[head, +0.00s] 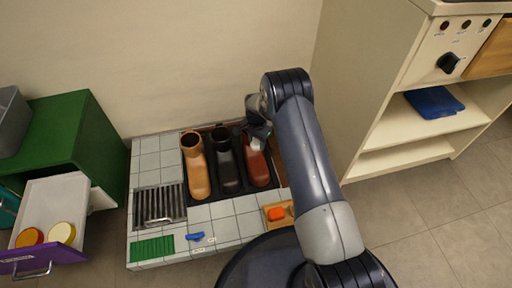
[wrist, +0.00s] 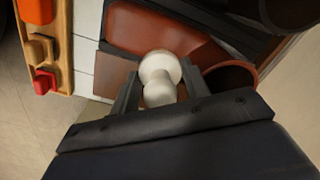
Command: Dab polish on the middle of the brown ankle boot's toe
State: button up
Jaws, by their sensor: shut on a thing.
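Three boots stand in a row on a dark mat: a tan one (head: 198,175) at the left, a black one (head: 227,170) in the middle and a reddish-brown one (head: 259,172) at the right. My gripper (head: 257,136) is over the upper part of the reddish-brown boot and hides some of it. In the wrist view my gripper (wrist: 160,82) is shut on a white round-ended dauber (wrist: 160,68). The reddish-brown surface (wrist: 165,33) lies just beyond the dauber's end. I cannot tell whether they touch.
A wooden holder (wrist: 62,60) with orange, tan and red pieces stands at the bench's front right. A metal grate (head: 158,204), green mat (head: 152,249) and blue piece (head: 196,237) lie on the tiled bench. An open drawer (head: 50,205) holds two round tins. A cream shelf unit (head: 385,120) stands right.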

jog(key=shift+f+b, duration=1.25)
jog(key=shift+f, duration=1.9)
jog(key=shift+f+b, duration=0.45)
jog(key=shift+f, duration=0.5)
